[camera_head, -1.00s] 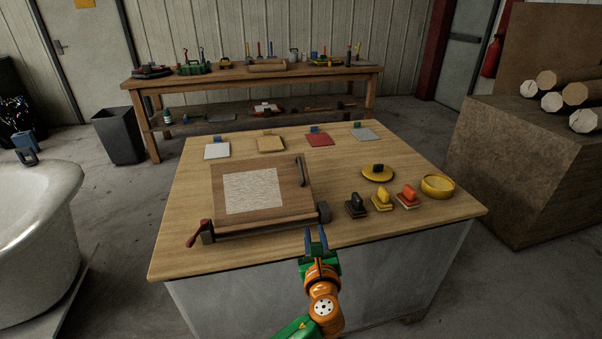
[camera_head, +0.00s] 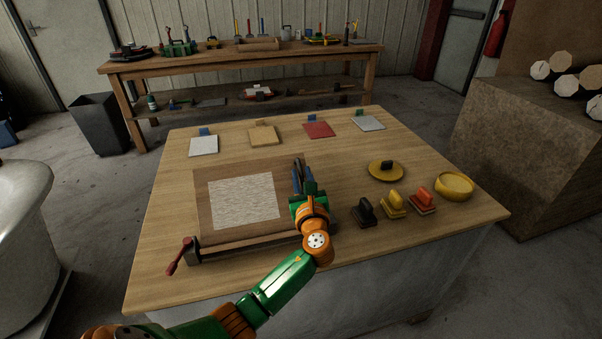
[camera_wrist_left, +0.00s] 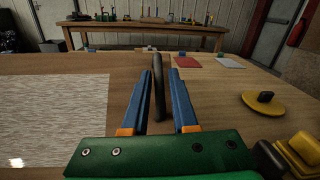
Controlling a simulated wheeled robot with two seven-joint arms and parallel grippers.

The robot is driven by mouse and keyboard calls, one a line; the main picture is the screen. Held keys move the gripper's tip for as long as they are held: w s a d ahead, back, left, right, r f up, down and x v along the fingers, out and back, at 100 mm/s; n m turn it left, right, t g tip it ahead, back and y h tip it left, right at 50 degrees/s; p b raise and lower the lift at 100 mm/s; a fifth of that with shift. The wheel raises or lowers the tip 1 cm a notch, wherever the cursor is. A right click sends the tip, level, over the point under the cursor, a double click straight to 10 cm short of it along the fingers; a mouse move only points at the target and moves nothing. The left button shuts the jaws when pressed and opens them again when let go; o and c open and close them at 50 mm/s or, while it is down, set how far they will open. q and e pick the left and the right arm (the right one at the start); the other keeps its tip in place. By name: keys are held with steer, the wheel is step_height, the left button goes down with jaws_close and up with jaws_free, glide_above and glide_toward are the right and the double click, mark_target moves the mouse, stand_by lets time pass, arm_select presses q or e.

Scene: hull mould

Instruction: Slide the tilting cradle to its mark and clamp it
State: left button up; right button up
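The tilting cradle (camera_head: 205,205) is a brown wooden board with a pale textured sheet (camera_head: 243,201) on it, lying at the left of the table. A dark upright bar handle (camera_wrist_left: 159,85) stands near its right edge. A red-handled lever (camera_head: 178,256), apparently the clamp, is at its front left corner. My left gripper (camera_head: 303,177) is over the cradle's right side. In the left wrist view its blue fingers (camera_wrist_left: 160,78) are apart, with the bar showing between them; I see no firm contact. My arm hides the cradle's front right corner. I see no position mark. My right gripper is out of view.
Dark, yellow and orange handled blocks (camera_head: 393,207), a yellow disc (camera_head: 386,171) and a yellow bowl (camera_head: 454,186) stand on the table's right. Several flat sample plates (camera_head: 319,130) line its back. A workbench (camera_head: 245,60) is behind. The table's middle is clear.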

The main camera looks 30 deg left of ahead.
arm_select(q)
steer(key=shift+w+a+f, duration=0.15)
steer(key=shift+w+a, duration=0.35)
steer(key=shift+w, duration=0.05)
steer(key=shift+s, duration=0.1)
jaws_close()
stand_by(0.9)
